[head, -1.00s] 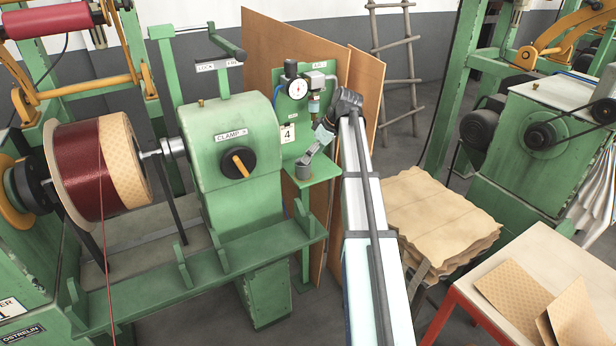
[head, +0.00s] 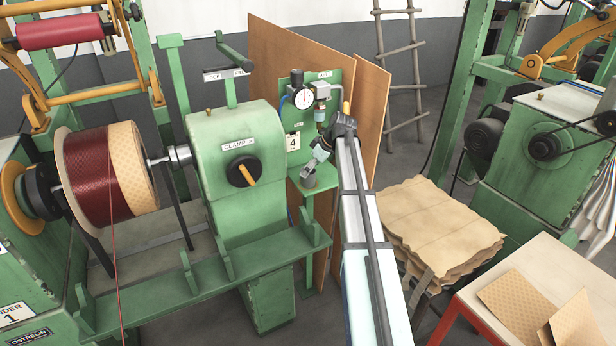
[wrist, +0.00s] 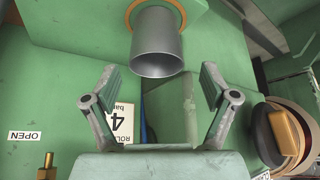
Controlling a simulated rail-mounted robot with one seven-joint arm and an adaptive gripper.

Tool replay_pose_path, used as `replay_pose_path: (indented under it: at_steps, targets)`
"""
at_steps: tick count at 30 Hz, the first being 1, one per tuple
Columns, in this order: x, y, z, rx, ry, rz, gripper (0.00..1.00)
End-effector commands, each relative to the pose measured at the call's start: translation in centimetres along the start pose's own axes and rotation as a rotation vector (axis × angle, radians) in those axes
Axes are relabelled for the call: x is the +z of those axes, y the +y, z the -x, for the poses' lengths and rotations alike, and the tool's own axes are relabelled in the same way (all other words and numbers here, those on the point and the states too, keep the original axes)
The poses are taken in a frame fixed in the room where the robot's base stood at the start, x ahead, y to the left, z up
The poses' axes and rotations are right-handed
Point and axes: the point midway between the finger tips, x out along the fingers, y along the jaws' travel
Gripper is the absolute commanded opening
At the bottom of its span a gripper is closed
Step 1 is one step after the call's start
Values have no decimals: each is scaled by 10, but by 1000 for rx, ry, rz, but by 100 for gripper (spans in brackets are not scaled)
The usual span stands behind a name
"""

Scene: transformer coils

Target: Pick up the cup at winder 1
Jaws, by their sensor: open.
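A plain grey metal cup (head: 308,178) stands on the small green shelf (head: 316,187) below the gauge panel at winder 1. In the wrist view the cup (wrist: 157,45) is at top centre, its rim toward me. My gripper (head: 321,153) is just above and right of the cup in the head view. In the wrist view the two fingers of my gripper (wrist: 158,75) are spread apart, one to either side of the line to the cup. Nothing is between them, and the cup appears just beyond their tips. The head view partly hides the fingertips behind my wrist.
The gauge panel (head: 337,100) with fittings rises close behind the shelf. The green clamp housing (head: 235,140) is to the left, with the wound coil (head: 90,180) beyond. Brown boards (head: 368,95) stand behind my arm. A paper stack (head: 435,225) is to the right.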

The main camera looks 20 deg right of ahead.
Motion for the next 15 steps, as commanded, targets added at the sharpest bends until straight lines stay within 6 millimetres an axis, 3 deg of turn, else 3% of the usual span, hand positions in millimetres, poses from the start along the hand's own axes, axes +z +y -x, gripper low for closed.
replay_pose_path:
  at_steps: [8,15]
  targets:
    - [0,1,-11,0,0,-1,85]
    - [2,4,-34,-2,-1,-2,85]
